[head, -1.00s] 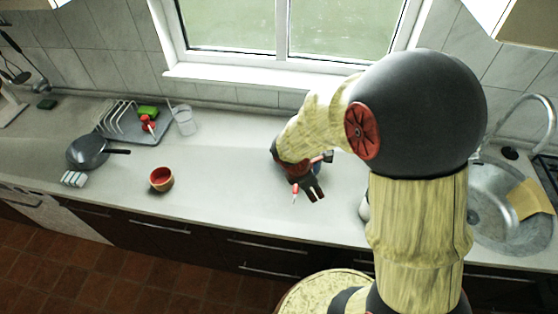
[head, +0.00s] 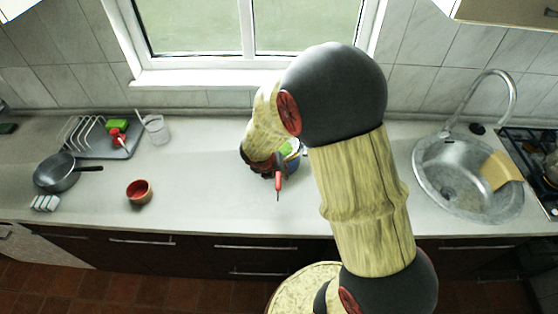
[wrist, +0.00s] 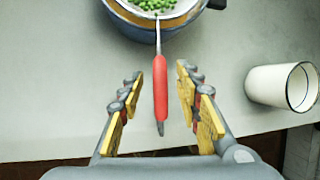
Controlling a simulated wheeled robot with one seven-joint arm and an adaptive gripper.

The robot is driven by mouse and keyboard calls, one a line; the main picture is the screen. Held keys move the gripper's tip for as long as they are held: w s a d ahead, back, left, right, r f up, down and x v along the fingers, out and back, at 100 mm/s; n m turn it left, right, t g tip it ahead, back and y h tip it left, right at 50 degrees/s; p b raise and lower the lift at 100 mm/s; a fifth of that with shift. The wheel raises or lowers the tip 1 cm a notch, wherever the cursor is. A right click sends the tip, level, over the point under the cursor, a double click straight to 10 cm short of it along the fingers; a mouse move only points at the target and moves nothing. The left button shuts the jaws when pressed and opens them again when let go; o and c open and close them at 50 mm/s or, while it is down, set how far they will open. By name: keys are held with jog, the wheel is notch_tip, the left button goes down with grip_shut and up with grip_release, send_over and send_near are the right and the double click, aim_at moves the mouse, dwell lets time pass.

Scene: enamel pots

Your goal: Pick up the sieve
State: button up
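The sieve has a red handle (wrist: 161,88) and a pale bowl with green peas (wrist: 155,5) in it. Its bowl rests on a blue pot (wrist: 205,18), which also shows partly behind my arm in the head view (head: 296,160). In the head view the red handle (head: 278,183) sticks out toward the counter's front edge. My gripper (wrist: 160,80) is open, with one finger on each side of the handle and a gap visible on both sides. In the head view my gripper (head: 268,168) is mostly hidden by my wrist.
A white mug (wrist: 268,85) stands right of the fingers in the wrist view. A frying pan (head: 57,172), red bowl (head: 139,191), dish rack (head: 85,135) and clear cup (head: 156,128) stand left. A sink (head: 450,180) is right. The counter between bowl and pot is clear.

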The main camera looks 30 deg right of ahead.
aim_at(278, 174)
jog(key=b+x, duration=0.1)
jog(key=x, duration=0.3)
jog(key=shift+w+d, duration=0.1)
jog(key=shift+w, duration=0.05)
jog(key=shift+r, duration=0.1)
jog(key=shift+c, duration=1.3)
grip_shut()
